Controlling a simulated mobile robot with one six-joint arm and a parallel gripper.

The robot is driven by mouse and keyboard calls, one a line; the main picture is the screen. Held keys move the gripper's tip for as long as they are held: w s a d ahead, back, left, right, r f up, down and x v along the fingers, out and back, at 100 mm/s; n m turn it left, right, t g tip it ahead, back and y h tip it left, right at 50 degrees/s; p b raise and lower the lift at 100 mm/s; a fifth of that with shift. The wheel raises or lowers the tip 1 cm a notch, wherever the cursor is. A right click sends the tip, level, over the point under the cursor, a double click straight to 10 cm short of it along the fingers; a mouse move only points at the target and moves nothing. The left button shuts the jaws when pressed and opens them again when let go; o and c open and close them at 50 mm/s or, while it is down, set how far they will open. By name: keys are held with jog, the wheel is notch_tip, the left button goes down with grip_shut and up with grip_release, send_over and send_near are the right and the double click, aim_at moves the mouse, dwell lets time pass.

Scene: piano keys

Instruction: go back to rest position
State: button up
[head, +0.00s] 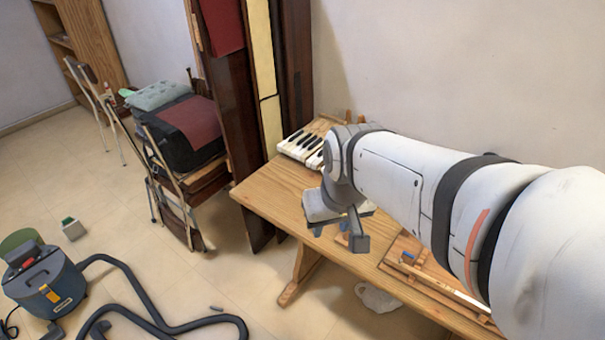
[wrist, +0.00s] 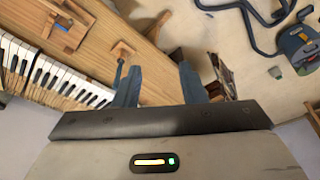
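My gripper (head: 338,232) is at the end of my white arm, above the front edge of the wooden table (head: 275,192) in the head view. In the wrist view my gripper (wrist: 155,85) shows two blue-grey fingers set well apart, with nothing between them. The piano keys (head: 304,143) lie on the table against the wall, partly hidden behind my arm in the head view. In the wrist view the piano keys (wrist: 50,75) run along the left side, apart from the fingers.
A wooden piece with a blue part (head: 408,257) lies on the table at right. Tall dark boards (head: 228,90) stand at the table's left end. A stacked chair (head: 175,190), a blue vacuum cleaner (head: 45,285) and its hose (head: 150,318) are on the floor. Open floor lies between them.

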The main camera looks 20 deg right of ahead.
jog(key=shift+s+a, duration=0.3)
jog(key=shift+s, duration=0.3)
jog(key=shift+s+a, duration=0.25)
jog(key=shift+s, duration=0.35)
